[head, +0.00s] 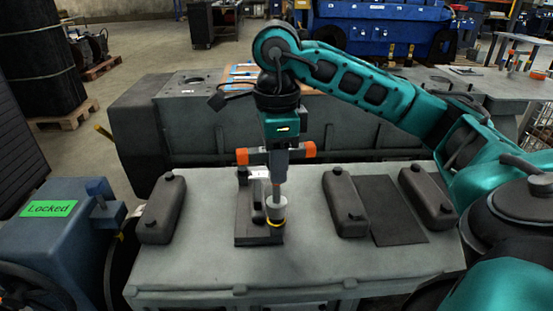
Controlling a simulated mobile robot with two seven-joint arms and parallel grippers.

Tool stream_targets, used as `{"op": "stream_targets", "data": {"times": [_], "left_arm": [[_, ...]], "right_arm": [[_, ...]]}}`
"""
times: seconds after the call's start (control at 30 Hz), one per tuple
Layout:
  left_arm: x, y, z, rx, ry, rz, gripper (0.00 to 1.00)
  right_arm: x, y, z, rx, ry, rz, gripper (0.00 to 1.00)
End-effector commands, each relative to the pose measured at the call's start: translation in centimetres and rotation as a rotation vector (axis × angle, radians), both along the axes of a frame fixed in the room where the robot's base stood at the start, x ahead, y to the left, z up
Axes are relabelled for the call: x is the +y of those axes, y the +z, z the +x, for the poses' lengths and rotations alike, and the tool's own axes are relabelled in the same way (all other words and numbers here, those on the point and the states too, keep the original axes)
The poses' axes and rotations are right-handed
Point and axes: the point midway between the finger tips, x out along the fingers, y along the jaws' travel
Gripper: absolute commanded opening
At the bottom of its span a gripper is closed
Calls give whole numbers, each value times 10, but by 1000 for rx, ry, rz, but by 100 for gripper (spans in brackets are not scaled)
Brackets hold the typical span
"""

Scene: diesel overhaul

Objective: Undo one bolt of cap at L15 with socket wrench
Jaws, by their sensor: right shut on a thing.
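My right gripper (277,152) comes down from above over the grey workbench-like block (200,262). It is shut on the socket wrench (307,150), a T-shaped tool with orange handle ends and a grey shaft. The wrench points down, and its socket end is low over the front right of a dark cap (257,239). A yellow ring shows at the bottom of the socket. I cannot tell whether the socket is seated on a bolt, as the bolt is hidden under it. A small pale label shows behind the cap, too small to read. My left gripper is not in view.
Dark caps stand to the left (162,212) and right (343,205), with another farther right (427,197). A dark flat plate (388,209) lies between the two right ones. A blue unit (60,240) with a green "Locked" sign stands at left. The block's front edge is clear.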

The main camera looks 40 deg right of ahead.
Motion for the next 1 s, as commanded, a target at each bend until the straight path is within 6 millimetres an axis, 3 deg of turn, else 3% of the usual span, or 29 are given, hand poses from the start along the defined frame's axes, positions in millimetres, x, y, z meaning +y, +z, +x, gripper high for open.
{"op": "stream_targets", "data": {"times": [1.0], "left_arm": [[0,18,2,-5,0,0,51]], "right_arm": [[0,1,-1,-5,-801,5,0]]}}
